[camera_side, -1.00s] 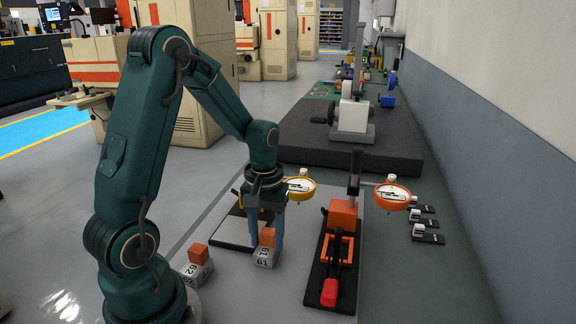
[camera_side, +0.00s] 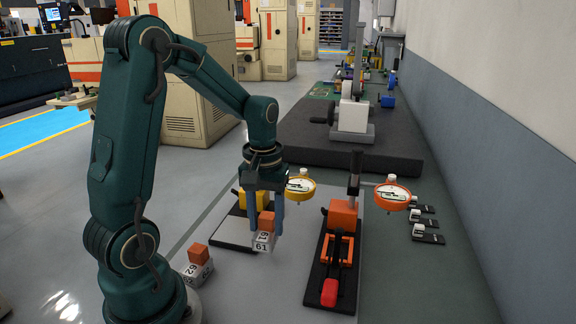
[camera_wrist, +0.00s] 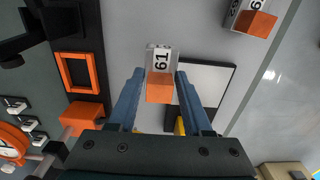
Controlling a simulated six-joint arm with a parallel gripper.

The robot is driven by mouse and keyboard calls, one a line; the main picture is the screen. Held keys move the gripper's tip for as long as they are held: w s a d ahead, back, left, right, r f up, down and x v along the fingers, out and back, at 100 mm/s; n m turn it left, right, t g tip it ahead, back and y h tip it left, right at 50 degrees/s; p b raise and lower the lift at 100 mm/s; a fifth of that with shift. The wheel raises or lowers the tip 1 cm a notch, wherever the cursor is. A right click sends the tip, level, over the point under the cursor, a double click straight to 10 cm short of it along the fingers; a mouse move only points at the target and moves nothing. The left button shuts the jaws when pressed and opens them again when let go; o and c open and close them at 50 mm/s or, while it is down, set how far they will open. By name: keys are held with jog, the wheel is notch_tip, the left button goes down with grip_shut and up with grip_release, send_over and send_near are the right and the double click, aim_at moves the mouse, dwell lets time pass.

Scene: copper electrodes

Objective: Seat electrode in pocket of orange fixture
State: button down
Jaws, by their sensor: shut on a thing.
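My gripper (camera_side: 265,228) is shut on an electrode (camera_side: 264,240), a pale block marked 61 with an orange-copper block on top. It also shows between my fingers in the wrist view (camera_wrist: 160,78). The block appears slightly above the surface, upright. The orange fixture (camera_side: 340,232) stands to the right on a black base, with an orange frame, an upright black handle and a red end. Its open rectangular frame shows at the left of the wrist view (camera_wrist: 79,73). My gripper is left of this fixture, apart from it.
A second electrode (camera_side: 197,264) marked 62 stands at the left near my base. A yellow fixture with a pale plate (camera_side: 225,231) is behind my gripper. A yellow dial gauge (camera_side: 300,186) and an orange dial gauge (camera_side: 392,193) stand behind. Several black tags (camera_side: 427,234) lie at right.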

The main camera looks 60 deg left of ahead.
jog(key=s+a+r, duration=0.6)
jog(key=s+a, duration=0.1)
jog(key=s, duration=0.1)
notch_tip(320, 180, up, 2)
jog(key=m, duration=0.6)
send_over(262, 232)
jog(key=w+d+r+m, duration=0.3)
jog(key=d, duration=0.5)
jog(key=w+f+n, duration=0.5)
jog(key=w+n, duration=0.4)
jog(key=w, duration=0.1)
jog(key=shift+w+a+f, duration=0.2)
jog(key=shift+w+a, duration=0.15)
jog(key=shift+a, duration=0.1)
jog(key=shift+f, duration=0.15)
jog(key=shift+f, duration=2.75)
